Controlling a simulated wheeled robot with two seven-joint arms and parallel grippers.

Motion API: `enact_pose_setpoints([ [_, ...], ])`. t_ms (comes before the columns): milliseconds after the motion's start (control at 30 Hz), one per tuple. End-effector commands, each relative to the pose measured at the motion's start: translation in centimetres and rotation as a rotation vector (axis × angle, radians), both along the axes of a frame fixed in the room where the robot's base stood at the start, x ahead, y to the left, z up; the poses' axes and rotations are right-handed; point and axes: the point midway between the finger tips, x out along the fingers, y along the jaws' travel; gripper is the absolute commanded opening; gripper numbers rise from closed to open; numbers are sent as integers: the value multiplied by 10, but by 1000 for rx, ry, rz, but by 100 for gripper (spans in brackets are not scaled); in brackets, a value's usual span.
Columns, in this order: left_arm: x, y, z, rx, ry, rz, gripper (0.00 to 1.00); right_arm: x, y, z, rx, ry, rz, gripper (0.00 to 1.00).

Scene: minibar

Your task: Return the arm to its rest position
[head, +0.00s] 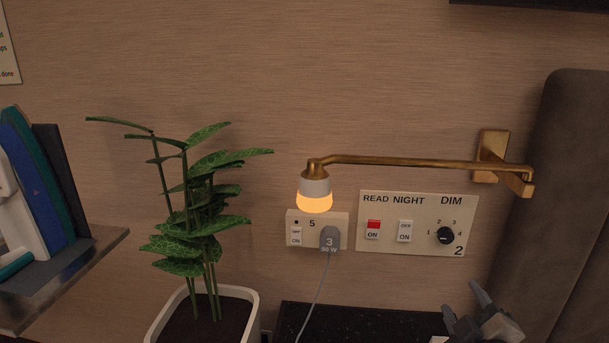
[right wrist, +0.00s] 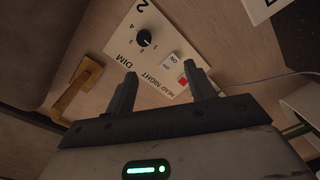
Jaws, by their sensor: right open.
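My right gripper (head: 464,304) shows at the bottom right of the head view, in front of the black counter and below the switch panel. In the right wrist view its two dark fingers (right wrist: 161,92) are spread apart with nothing between them. The fingers point toward the wall with the switch panel (right wrist: 150,50), and I see no contact with it. Most of the right arm is out of the frame. My left gripper is not in view.
A brass wall lamp (head: 420,163) with a lit bulb hangs over a socket (head: 297,236) holding a grey plug (head: 330,239). The panel with READ, NIGHT and DIM (head: 417,224) is right of it. A potted plant (head: 205,200), shelf (head: 60,285) and padded headboard (head: 575,190) stand around.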

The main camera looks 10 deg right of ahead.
Motion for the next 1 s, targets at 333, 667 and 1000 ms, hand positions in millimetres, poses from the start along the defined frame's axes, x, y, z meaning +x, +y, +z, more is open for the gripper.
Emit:
enact_pose_setpoints([
  [333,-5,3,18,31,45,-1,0,-119,143,-77,734,372,109,54],
  [667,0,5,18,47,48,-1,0,-174,199,-86,1037,523,98,54],
  [1000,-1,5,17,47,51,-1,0,-173,199,-87,1033,521,98,54],
])
